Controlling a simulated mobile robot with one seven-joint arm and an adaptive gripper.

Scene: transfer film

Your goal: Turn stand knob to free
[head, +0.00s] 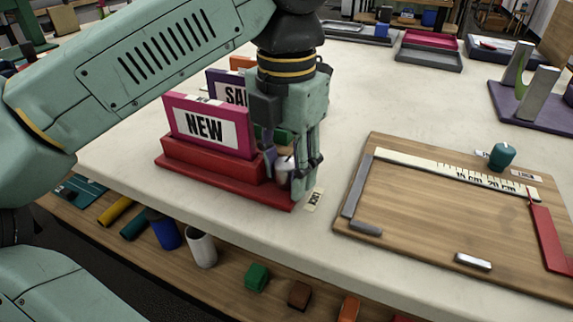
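The red sign stand (200,165) sits near the front edge of the table and holds an upright pink sign (207,127) reading "NEW". A small pale knob (284,165) is at the stand's right end. My gripper (292,168) points down over that end, with its fingers around the knob. I cannot tell whether the fingers press on it. The fingers and the gripper body hide part of the knob, so its turn angle is unclear. A small label (314,199) on the table beside the stand's right end seems to read "LOCK".
A second sign (232,90) stands behind the pink one. To the right lies a wooden board (420,215) with a ruler, a red bar (548,235) and a teal knob (502,155). Trays (430,52) are at the back. A lower shelf holds cups and blocks. The table's middle is clear.

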